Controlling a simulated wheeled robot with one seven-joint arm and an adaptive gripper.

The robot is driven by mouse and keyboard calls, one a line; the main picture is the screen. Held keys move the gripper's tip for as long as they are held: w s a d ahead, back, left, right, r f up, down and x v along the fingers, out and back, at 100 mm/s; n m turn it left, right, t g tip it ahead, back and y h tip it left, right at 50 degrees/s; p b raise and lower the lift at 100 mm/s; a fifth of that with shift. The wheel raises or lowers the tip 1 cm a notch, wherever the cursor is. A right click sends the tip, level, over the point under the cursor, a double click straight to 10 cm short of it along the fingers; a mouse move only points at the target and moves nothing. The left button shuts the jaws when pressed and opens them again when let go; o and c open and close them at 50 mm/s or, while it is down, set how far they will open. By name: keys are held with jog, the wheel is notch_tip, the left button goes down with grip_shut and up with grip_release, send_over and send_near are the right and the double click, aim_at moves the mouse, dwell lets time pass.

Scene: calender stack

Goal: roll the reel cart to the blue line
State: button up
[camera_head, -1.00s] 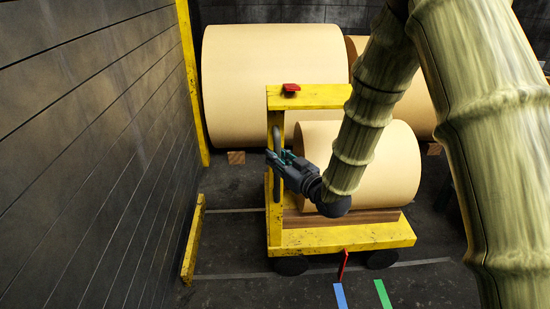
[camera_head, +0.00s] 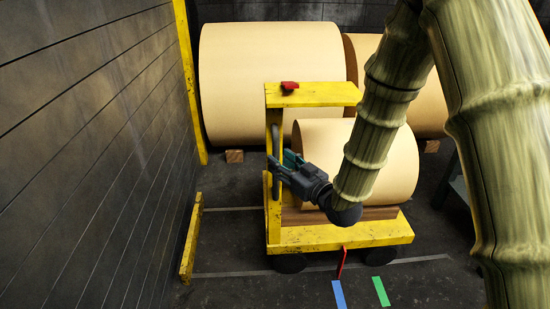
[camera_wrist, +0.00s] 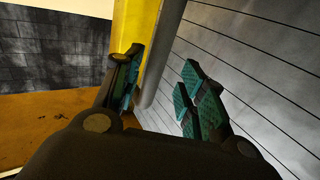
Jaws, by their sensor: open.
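The yellow reel cart (camera_head: 340,236) carries a tan paper reel (camera_head: 395,165) on a wooden base. A grey vertical handle bar (camera_head: 275,150) runs down its left post; it also shows in the wrist view (camera_wrist: 160,50). My gripper (camera_head: 277,166) is open at the handle. In the wrist view the bar appears between the two open fingers (camera_wrist: 160,80); I cannot tell whether they touch it.
A green line (camera_head: 381,291) lies right of the blue one. A dark plank wall (camera_head: 90,150) stands close on the left, with a low yellow rail (camera_head: 191,240) along its foot. A red piece (camera_head: 289,86) sits on the cart's top bar.

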jog(key=v, duration=0.7)
jog(key=shift+s+d, duration=0.2)
jog(key=shift+s, duration=0.1)
jog(key=s+d+f+m+g+h, duration=0.1)
jog(key=s+d+f+g+h, duration=0.15)
jog(key=f, duration=0.65)
jog(key=s+d+f+m+g+h, duration=0.15)
jog(key=s+f, duration=0.25)
jog(key=f, duration=0.4)
jog(key=s+d+f+m+g+h, duration=0.2)
jog(key=s+f, duration=0.2)
jog(key=f, duration=0.5)
jog(key=s+d+f+m+g+h, duration=0.1)
jog(key=s+d+f+g, duration=0.15)
jog(key=s+f, duration=0.45)
jog(key=s+d+f+m+g+h, duration=0.15)
jog(key=s+f+g, duration=0.25)
jog(key=s, duration=0.7)
jog(key=s+d+f+g+h, duration=0.1)
jog(key=s+d+f+g, duration=0.15)
jog(key=s+f, duration=0.45)
notch_tip(320, 180, up, 25)
jog(key=s+p, duration=0.2)
jog(key=p, duration=2.1)
jog(key=shift+a, duration=0.4)
jog(key=shift+r+h, duration=0.1)
jog(key=shift+h, duration=0.15)
